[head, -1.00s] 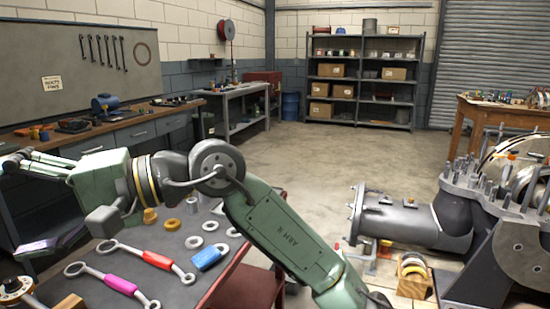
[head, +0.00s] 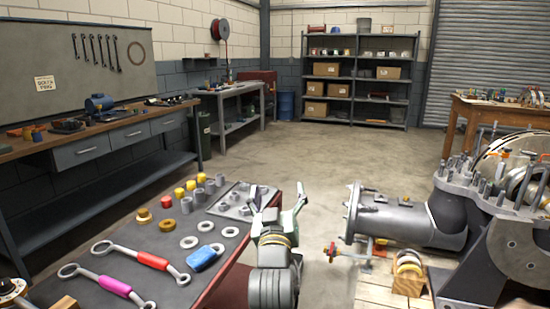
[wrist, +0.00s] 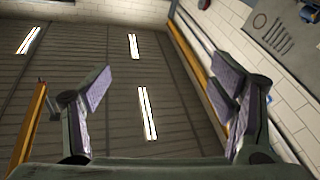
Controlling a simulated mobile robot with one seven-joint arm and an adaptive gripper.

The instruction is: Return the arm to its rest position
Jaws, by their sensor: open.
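My gripper (head: 277,211) is in the lower middle of the head view, beside the right edge of the tool table. Its two fingers point up and stand apart, with nothing between them. In the wrist view my gripper (wrist: 165,95) also shows open and empty, with the ceiling and its lights beyond. My arm is folded upright close in front of the head camera. The rest of the arm below the wrist is out of view.
The tool table (head: 185,292) at lower left holds a red-handled wrench (head: 150,259), a magenta-handled wrench (head: 115,286), a blue padlock-shaped part (head: 206,257) and several rings. A large grey casing (head: 400,218) stands at right. Open floor (head: 290,160) lies beyond.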

